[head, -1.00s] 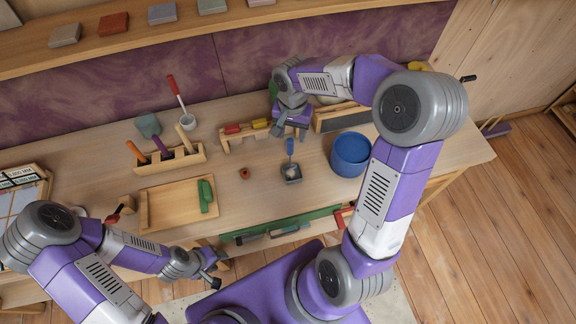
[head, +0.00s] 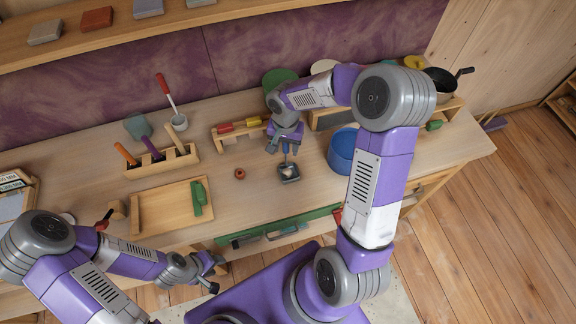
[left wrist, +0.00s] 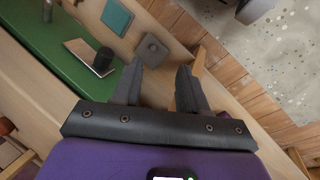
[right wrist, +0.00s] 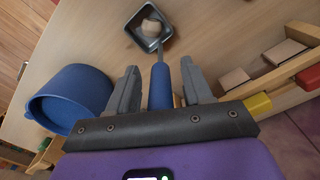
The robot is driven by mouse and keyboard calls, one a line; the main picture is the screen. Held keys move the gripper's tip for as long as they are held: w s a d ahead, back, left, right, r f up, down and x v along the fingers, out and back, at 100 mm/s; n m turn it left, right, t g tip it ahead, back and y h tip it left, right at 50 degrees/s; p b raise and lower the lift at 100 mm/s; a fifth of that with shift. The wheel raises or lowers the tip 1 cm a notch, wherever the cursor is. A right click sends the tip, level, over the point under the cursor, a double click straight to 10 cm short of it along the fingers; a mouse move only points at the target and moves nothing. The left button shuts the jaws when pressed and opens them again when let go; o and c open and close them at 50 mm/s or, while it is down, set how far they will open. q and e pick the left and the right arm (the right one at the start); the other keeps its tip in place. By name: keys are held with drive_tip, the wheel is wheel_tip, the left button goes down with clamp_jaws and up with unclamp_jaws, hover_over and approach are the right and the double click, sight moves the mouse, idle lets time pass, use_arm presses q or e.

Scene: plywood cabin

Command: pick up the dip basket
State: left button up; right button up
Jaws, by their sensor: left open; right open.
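The dip basket (head: 289,172) stands on the workbench, a small dark square basket with a pale lump inside and a blue handle. In the right wrist view the basket (right wrist: 146,40) is at the top, and its blue handle (right wrist: 161,88) runs down between my open fingers. My right gripper (head: 284,147) is open around the handle, with a finger on each side; it also shows in the right wrist view (right wrist: 160,82). My left gripper (head: 215,274) is open and empty in front of the bench's front edge, far from the basket.
A blue tub (head: 342,150) stands just right of the basket. A wooden rack (head: 240,131) with coloured blocks is behind it. A small brown ring (head: 239,174) and a wooden board (head: 172,208) with a green tool lie to the left.

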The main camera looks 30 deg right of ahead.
drive_tip(key=shift+c, duration=0.3)
clamp_jaws()
